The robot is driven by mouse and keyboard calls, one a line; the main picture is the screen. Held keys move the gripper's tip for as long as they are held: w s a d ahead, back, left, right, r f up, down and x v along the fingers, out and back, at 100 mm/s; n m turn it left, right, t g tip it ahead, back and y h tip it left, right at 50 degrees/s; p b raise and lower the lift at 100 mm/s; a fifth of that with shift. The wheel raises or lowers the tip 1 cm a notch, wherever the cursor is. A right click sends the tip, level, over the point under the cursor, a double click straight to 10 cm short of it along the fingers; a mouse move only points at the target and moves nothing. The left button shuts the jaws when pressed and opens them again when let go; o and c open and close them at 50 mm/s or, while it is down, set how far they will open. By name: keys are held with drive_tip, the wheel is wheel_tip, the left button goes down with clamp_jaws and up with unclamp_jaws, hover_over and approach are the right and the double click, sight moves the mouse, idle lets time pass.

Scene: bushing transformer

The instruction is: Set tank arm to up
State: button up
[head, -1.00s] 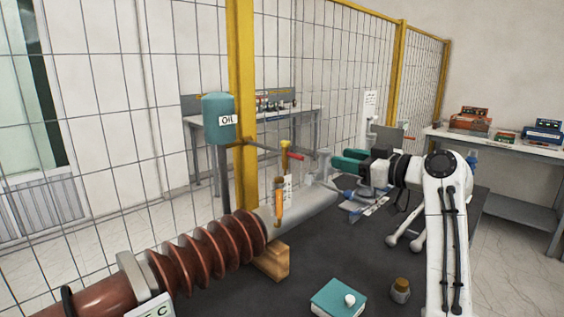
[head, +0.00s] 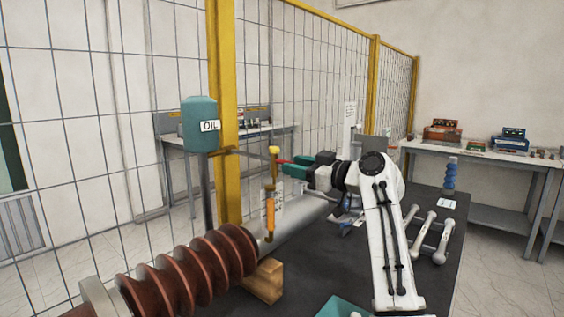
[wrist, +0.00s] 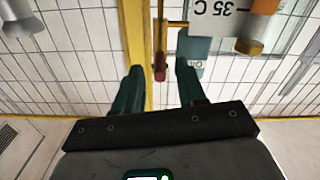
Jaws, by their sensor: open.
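The teal tank (head: 199,125) labelled OIL stands at the left of the yellow fence post in the head view. A thin arm runs out to the right from beside it and ends in a red handle (head: 284,161). In the wrist view the red handle (wrist: 160,66) lies between the lines of my two teal fingers. My gripper (head: 287,168) is open and empty, with its tips close to the handle's end. It also shows open in the wrist view (wrist: 160,76). I cannot tell whether a finger touches the handle.
The ribbed brown bushing (head: 195,270) lies on a wooden block (head: 263,280) on the dark table. An orange cylinder with a yellow top (head: 269,210) stands close left of my gripper. A wire fence with a yellow post (head: 222,80) is behind. A dumbbell-like grey rack (head: 428,235) lies right.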

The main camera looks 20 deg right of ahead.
sight(277, 162)
drive_tip(key=shift+p+x, duration=0.3)
drive_tip(key=shift+x, duration=2.15)
clamp_jaws()
